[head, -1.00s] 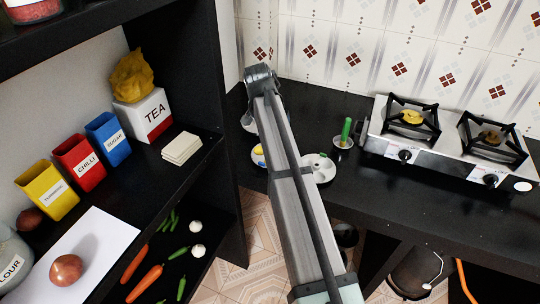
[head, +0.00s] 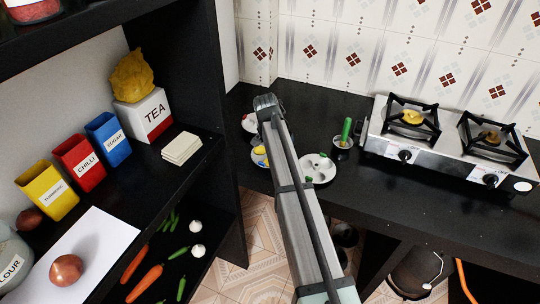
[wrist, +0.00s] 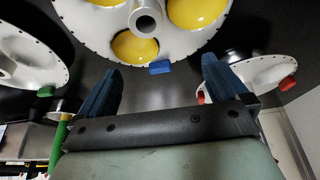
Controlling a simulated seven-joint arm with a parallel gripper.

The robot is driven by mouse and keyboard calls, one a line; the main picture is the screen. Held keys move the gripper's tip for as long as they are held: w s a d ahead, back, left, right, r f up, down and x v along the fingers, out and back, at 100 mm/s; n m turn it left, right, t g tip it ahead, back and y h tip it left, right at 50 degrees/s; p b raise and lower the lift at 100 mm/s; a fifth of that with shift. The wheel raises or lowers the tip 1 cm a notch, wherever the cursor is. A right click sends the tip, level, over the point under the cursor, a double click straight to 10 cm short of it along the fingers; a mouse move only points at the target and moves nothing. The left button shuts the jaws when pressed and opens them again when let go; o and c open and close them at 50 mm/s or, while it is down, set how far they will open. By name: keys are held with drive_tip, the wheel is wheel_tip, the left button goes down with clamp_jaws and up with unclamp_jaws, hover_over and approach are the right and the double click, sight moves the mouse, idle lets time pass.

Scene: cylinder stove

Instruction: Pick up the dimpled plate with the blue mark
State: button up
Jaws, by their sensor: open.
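The dimpled plate with the blue mark (wrist: 160,67) fills the top middle of the wrist view, cut off by the edge. It is pale, with yellow round dimples, a central tube and a blue tab on its rim. In the head view this plate (head: 258,158) is on the black counter, mostly hidden by my arm. My gripper (wrist: 163,66) is open, its two blue fingers apart, with the blue tab showing between the fingertips. Nothing is seen held. In the head view the fingers are hidden by my arm.
A plate with a green mark (head: 326,170) lies to the right; a plate with a red mark (head: 248,126) is at the back left. A green-handled item stands in a cup (head: 342,146). The stove (head: 430,150) is further right; a black shelf (head: 190,90) stands left.

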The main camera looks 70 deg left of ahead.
drive_tip(key=shift+w+a+f, duration=0.15)
drive_tip(key=shift+f, duration=0.25)
drive_tip(key=shift+c, duration=0.2)
clamp_jaws()
idle(0.5)
